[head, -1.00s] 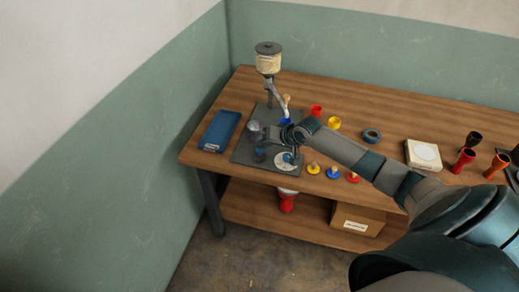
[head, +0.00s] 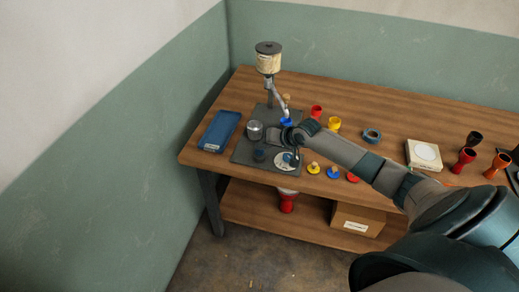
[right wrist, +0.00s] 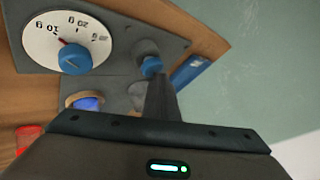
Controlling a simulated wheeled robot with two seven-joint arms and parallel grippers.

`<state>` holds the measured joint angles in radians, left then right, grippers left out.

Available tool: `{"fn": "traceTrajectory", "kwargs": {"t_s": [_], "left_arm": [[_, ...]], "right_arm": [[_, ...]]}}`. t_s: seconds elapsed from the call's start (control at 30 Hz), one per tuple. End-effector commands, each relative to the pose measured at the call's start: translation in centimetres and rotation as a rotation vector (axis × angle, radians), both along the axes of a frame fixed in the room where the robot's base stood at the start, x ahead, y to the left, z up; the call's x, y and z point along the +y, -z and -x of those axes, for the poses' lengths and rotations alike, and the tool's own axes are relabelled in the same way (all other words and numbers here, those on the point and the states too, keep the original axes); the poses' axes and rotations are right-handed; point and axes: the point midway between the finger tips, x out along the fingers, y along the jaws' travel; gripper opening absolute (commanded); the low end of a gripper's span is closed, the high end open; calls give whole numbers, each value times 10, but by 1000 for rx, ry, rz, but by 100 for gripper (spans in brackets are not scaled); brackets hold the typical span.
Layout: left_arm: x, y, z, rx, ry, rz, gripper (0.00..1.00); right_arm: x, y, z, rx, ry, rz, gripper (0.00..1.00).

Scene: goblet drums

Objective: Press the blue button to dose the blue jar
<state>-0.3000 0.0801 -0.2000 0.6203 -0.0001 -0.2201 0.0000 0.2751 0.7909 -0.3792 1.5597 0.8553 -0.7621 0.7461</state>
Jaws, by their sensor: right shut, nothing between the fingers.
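The blue jar (head: 286,122) stands under the spout of the dispenser (head: 269,62); an open round vessel with blue inside (right wrist: 88,102) shows at left in the right wrist view. The blue button (head: 259,155) is a round cap on the dark base plate (head: 240,152); it also shows in the right wrist view (right wrist: 150,66). My right gripper (head: 272,137) is shut and empty, low over the plate. In the right wrist view its fingertips (right wrist: 160,80) overlap the button's lower edge; I cannot tell whether they touch. My left gripper is out of view.
A white dial with a blue knob (right wrist: 72,58) sits beside the button. A metal cup (head: 254,130) stands left of my gripper. A blue tray (head: 219,131) lies at the table's left end. Coloured cups and small pieces stand to the right.

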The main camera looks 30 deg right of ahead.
Motion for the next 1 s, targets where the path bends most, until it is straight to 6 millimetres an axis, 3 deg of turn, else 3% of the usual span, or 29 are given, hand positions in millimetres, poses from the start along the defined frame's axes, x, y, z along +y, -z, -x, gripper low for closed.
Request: {"fn": "traceTrajectory", "kwargs": {"t_s": [1.0], "left_arm": [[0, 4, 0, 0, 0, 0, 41]], "right_arm": [[0, 11, 1, 5, 0, 0, 0]]}}
